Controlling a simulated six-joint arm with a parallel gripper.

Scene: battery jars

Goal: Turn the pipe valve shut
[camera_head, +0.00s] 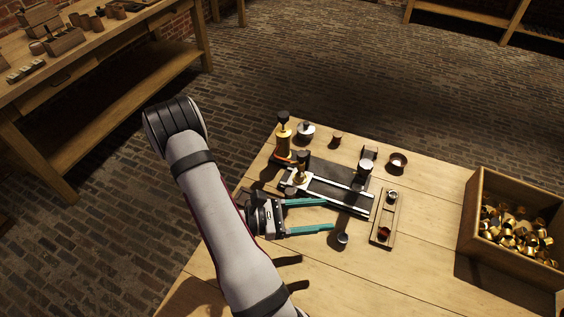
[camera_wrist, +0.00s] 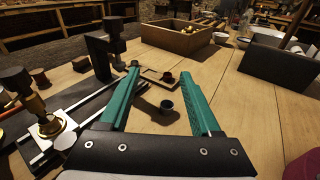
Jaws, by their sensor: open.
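No pipe valve can be named with certainty. The nearest in look is a brass fitting with a dark knob (camera_head: 301,171), upright on a pale plate of a dark rail fixture; it also shows at the left of the wrist view (camera_wrist: 47,124). A taller brass piece with a dark knob (camera_head: 284,141) stands behind it. My gripper (camera_head: 330,214) is open and empty, its teal fingers pointing right, in front of the fixture and apart from the brass fitting. In the wrist view, the gripper (camera_wrist: 164,72) has a wide gap with a small dark cup (camera_wrist: 166,107) visible between the fingers.
A narrow wooden tray (camera_head: 376,239) with small cups lies right of the fixture. A dark upright bracket (camera_wrist: 98,58) rises from the fixture. A wooden crate (camera_head: 467,219) of brass pieces stands at the right. Bare tabletop (camera_head: 425,235) lies between tray and crate.

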